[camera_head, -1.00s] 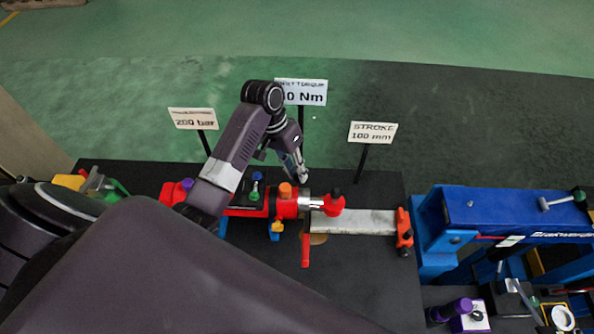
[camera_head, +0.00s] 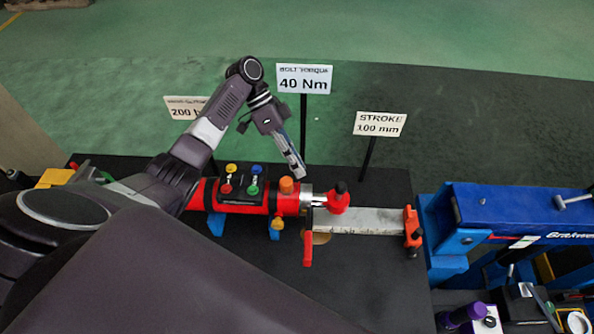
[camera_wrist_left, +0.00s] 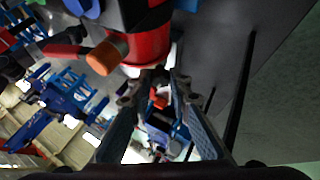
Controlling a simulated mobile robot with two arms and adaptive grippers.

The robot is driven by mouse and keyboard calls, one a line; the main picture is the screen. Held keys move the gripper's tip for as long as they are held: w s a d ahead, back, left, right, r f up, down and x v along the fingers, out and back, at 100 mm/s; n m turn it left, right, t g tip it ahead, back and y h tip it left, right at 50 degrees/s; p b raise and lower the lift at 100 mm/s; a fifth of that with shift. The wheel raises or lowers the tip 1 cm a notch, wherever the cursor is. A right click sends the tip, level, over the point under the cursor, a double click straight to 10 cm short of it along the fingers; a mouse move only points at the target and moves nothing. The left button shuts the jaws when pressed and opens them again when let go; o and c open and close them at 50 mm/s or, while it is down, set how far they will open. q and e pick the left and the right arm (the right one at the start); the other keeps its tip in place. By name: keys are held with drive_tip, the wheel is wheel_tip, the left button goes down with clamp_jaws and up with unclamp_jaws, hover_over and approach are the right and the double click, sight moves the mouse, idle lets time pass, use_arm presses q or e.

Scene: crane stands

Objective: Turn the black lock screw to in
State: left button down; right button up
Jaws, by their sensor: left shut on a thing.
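My left gripper (camera_head: 299,174) reaches down behind the right end of a red cylinder (camera_head: 250,204) lying on the black table. In the left wrist view the gripper (camera_wrist_left: 153,82) is shut on a small dark part, the black lock screw (camera_wrist_left: 152,73), beside the cylinder's end. The fingers mostly hide the screw, so its turn position cannot be told. An orange knob (camera_head: 286,185) stands on the cylinder close to the fingers; it also shows in the left wrist view (camera_wrist_left: 107,55). My right gripper is out of view.
Coloured knobs (camera_head: 254,190) stand on a black block on the cylinder. A red lever (camera_head: 308,250) sticks out in front. A 40 Nm sign (camera_head: 304,79) stands behind the gripper, a 100 mm sign (camera_head: 380,125) right of it. A blue press frame (camera_head: 520,210) is at right.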

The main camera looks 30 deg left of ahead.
use_arm(q)
drive_tip(key=shift+w+f+m+g+h+b, duration=0.1)
drive_tip(key=shift+m+g+b, duration=0.55)
drive_tip(key=shift+m, duration=0.65)
drive_tip(key=shift+w+r+m+g+h+b, duration=0.15)
drive_tip(key=shift+m+g+b, duration=0.5)
drive_tip(key=shift+m, duration=0.65)
drive_tip(key=shift+w+f+m+g+h+b, duration=0.15)
drive_tip(key=shift+m+g+b, duration=0.5)
drive_tip(key=shift+m, duration=0.65)
drive_tip(key=shift+s+m+g, duration=0.1)
drive_tip(key=shift+m+g, duration=0.15)
drive_tip(key=shift+m, duration=0.35)
drive_tip(key=c, duration=1.8)
unclamp_jaws()
drive_tip(key=shift+o, duration=0.2)
drive_tip(key=shift+f, duration=0.1)
drive_tip(key=shift+s+n+t, duration=0.1)
drive_tip(key=shift+n+t, duration=0.3)
drive_tip(key=shift+n, duration=0.3)
